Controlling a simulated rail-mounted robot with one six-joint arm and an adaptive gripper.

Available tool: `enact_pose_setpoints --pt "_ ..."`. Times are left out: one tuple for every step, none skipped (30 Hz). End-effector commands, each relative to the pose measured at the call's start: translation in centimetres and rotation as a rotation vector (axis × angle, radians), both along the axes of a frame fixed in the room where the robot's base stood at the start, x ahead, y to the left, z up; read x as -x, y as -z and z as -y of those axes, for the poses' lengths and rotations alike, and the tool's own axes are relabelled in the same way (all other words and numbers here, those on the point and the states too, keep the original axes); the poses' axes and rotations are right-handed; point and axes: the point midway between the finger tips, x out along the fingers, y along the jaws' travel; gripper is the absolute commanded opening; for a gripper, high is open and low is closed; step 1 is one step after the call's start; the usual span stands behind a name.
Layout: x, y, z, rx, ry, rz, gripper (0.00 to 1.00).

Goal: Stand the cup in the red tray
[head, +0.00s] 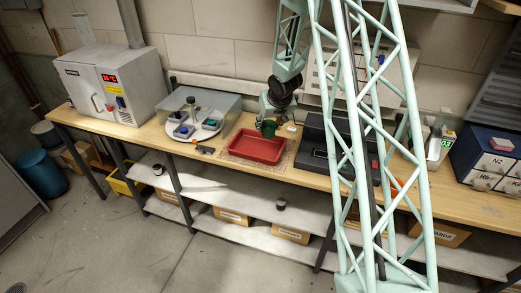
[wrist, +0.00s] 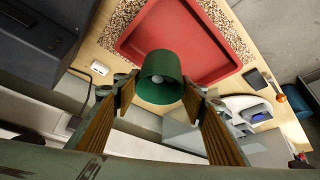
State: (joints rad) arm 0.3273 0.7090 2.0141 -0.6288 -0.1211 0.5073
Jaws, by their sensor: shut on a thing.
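A green cup (head: 268,128) is held between the two fingers of my gripper (wrist: 158,96); it fills the middle of the wrist view (wrist: 160,66). In the head view my gripper (head: 266,114) is at the back edge of the red tray, with the cup below it. The red tray (head: 257,148) lies on a speckled mat on the bench and looks empty; it also shows in the wrist view (wrist: 190,35). The cup overlaps the tray's rim in both views. Its height above the bench is hard to tell.
A turntable under a clear cover (head: 196,122) stands left of the tray, with a dark tool (head: 204,149) in front of it. A dark grey machine (head: 318,148) stands close on the right. A small white box (head: 291,128) lies behind the tray. A wall is behind the bench.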

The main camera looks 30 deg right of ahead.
Motion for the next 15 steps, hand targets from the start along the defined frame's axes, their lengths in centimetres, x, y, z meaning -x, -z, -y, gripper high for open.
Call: enact_pose_setpoints --pt "-0.01 -0.02 0.02 0.0 0.0 0.0 0.28" --pt "-0.01 -0.02 0.02 0.0 0.0 0.0 0.28" --pt "-0.01 -0.01 0.02 0.0 0.0 0.0 0.28" --pt "-0.02 -0.01 0.01 0.0 0.0 0.0 0.28" --pt "-0.01 0.0 0.01 0.0 0.0 0.0 0.28" --pt "-0.01 0.0 0.01 0.0 0.0 0.0 0.28" --pt "-0.01 0.0 0.01 0.0 0.0 0.0 0.28" --pt "0.0 0.01 0.01 0.0 0.0 0.0 0.28" --pt "0.0 0.03 0.01 0.0 0.0 0.0 0.28" --pt "-0.01 0.08 0.0 0.0 0.0 0.0 0.28" --pt "0.0 0.15 0.0 0.0 0.0 0.0 0.28" --pt "0.0 0.3 0.0 0.0 0.0 0.0 0.28" --pt "0.0 0.44 0.0 0.0 0.0 0.0 0.28" --pt "0.0 0.61 0.0 0.0 0.0 0.0 0.28" --pt "0.0 0.89 -0.01 0.0 0.001 0.0 0.28"
